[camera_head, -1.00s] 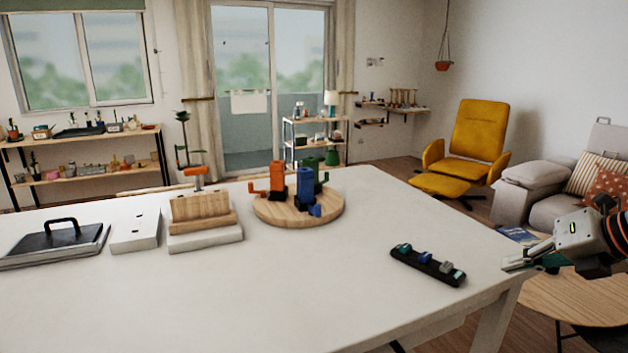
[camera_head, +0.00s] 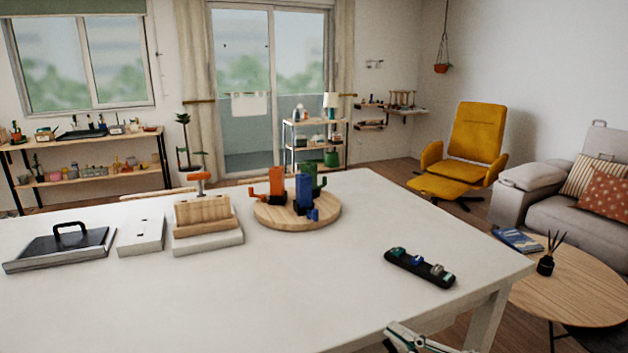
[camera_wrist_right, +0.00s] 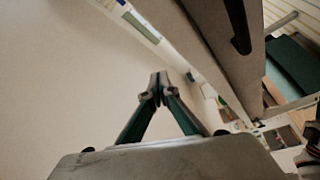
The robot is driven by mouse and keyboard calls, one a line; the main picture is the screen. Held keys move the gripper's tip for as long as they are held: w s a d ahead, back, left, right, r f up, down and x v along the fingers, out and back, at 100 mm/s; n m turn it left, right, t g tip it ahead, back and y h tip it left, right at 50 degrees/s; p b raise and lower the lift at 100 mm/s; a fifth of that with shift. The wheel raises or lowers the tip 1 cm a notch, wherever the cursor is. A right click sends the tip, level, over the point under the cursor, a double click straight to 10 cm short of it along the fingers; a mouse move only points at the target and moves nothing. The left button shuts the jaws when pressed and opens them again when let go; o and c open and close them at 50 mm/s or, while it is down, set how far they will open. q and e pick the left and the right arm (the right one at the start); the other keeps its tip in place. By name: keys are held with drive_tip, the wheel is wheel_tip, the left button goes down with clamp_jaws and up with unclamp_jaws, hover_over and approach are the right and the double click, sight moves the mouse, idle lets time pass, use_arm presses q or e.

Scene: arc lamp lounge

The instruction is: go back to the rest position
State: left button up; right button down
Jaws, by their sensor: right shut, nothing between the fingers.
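My right gripper (camera_head: 400,334) shows at the bottom edge of the head view, in front of the white table's near right edge, with most of its arm out of frame. In the right wrist view its two green-sided fingers (camera_wrist_right: 158,88) meet at the tips, shut with nothing between them. My left gripper is not in view.
The white table (camera_head: 290,290) carries a black-topped plate with a handle (camera_head: 62,246), a white box (camera_head: 141,235), a wooden block (camera_head: 205,212), a round board (camera_head: 270,215) with coloured pieces, and a black strip holder (camera_head: 405,268). A round wooden table (camera_head: 585,290) stands right.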

drive_tip(key=s+d+f+m+t+h+p, duration=0.1)
drive_tip(key=s+d+f+m+h, duration=0.1)
drive_tip(key=f+m+h, duration=0.35)
drive_tip(key=s+d+f+m+t+h, duration=0.1)
drive_tip(key=s+d+f+m+h, duration=0.15)
drive_tip(key=f+m, duration=0.5)
drive_tip(key=s+f+m+g+h, duration=0.4)
drive_tip(key=s+f, duration=1)
drive_tip(key=f, duration=0.4)
drive_tip(key=shift+s+f+m+g+p, duration=0.2)
drive_tip(key=shift+s+m+g+p, duration=0.15)
drive_tip(key=shift+g, duration=0.25)
